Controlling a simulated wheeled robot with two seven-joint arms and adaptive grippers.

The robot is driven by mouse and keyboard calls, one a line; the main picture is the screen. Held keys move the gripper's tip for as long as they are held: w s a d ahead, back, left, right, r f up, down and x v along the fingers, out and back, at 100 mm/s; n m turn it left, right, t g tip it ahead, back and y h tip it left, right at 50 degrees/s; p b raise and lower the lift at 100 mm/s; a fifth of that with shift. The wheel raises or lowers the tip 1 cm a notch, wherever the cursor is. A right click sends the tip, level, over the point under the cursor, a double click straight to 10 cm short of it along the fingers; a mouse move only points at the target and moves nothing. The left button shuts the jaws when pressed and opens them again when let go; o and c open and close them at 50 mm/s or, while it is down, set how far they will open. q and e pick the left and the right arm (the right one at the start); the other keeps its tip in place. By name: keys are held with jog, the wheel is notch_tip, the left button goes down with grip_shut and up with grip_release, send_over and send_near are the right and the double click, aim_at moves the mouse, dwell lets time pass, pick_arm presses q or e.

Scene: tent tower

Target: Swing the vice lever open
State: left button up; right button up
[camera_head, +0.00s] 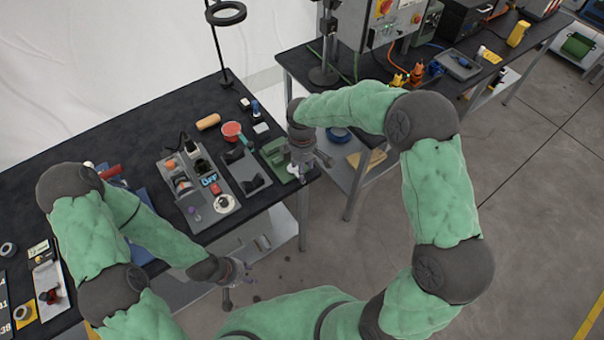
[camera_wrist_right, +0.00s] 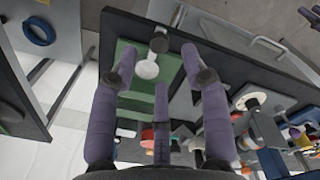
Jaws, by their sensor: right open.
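The green vice (camera_head: 272,152) stands at the right end of the dark workbench and is partly covered by my right gripper (camera_head: 303,172). In the right wrist view the vice is a green block (camera_wrist_right: 128,52) with a pale round knob (camera_wrist_right: 147,69) and a dark knob (camera_wrist_right: 159,42), which look like lever parts. My right gripper (camera_wrist_right: 159,62) is open above it, its purple fingers spread on both sides of the knobs. I cannot tell whether a finger touches them. My left gripper (camera_head: 238,285) hangs with fingers spread in front of the bench, away from the vice.
A ring lamp (camera_head: 225,14) stands behind. A second bench (camera_head: 290,62) with a control box is at the right. The floor in front is free.

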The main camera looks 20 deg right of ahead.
aim_at(298, 174)
jog(key=shift+f, duration=2.1)
